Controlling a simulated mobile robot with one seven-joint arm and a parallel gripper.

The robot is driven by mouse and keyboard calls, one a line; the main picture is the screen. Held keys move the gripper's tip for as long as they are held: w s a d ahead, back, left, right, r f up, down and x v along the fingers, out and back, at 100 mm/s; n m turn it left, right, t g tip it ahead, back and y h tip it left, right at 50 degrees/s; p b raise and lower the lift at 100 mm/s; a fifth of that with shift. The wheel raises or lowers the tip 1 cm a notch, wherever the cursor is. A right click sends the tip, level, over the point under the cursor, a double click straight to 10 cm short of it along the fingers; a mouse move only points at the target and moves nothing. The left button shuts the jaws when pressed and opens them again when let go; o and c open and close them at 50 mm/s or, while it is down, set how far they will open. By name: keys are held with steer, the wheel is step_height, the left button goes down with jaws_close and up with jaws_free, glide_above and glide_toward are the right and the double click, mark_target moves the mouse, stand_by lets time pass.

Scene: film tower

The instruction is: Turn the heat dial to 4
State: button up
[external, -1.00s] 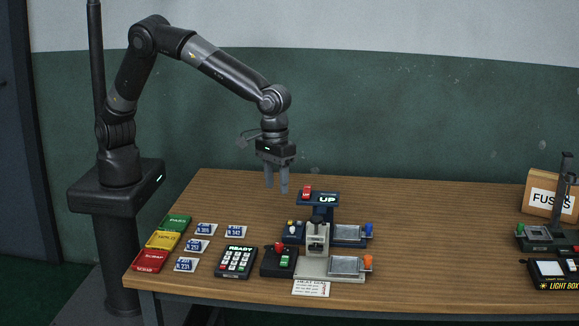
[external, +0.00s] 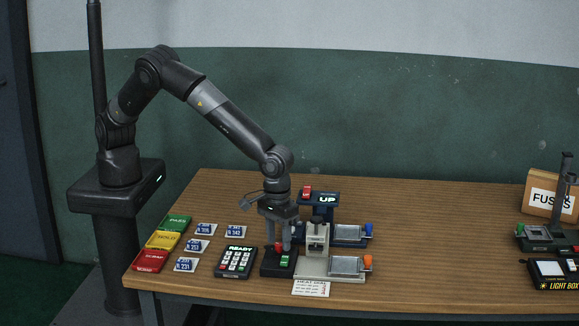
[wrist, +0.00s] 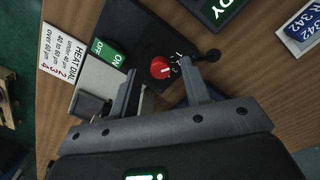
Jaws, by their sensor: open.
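The heat dial is a small red knob (wrist: 161,67) with a white mark, on a black control box (wrist: 140,35) with small white numerals beside it. In the external view the red dial (external: 278,246) is partly covered by my gripper (external: 278,247). My gripper points down at the box. In the wrist view my gripper's two fingers (wrist: 158,78) are spread, with the dial between or just beyond their tips. I cannot tell whether either finger touches it. The numeral at the dial's mark is too small to read for sure.
A green ON/OFF switch (wrist: 110,50) sits on the same box. A black ball-ended part (wrist: 213,55) is close by the right finger. The heat dial card (external: 311,287) lies in front. A keypad (external: 236,261) stands left; a press with a plate (external: 350,265) stands right.

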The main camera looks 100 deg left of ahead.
steer(key=shift+f, duration=0.35)
steer(key=shift+c, duration=0.3)
jaws_close()
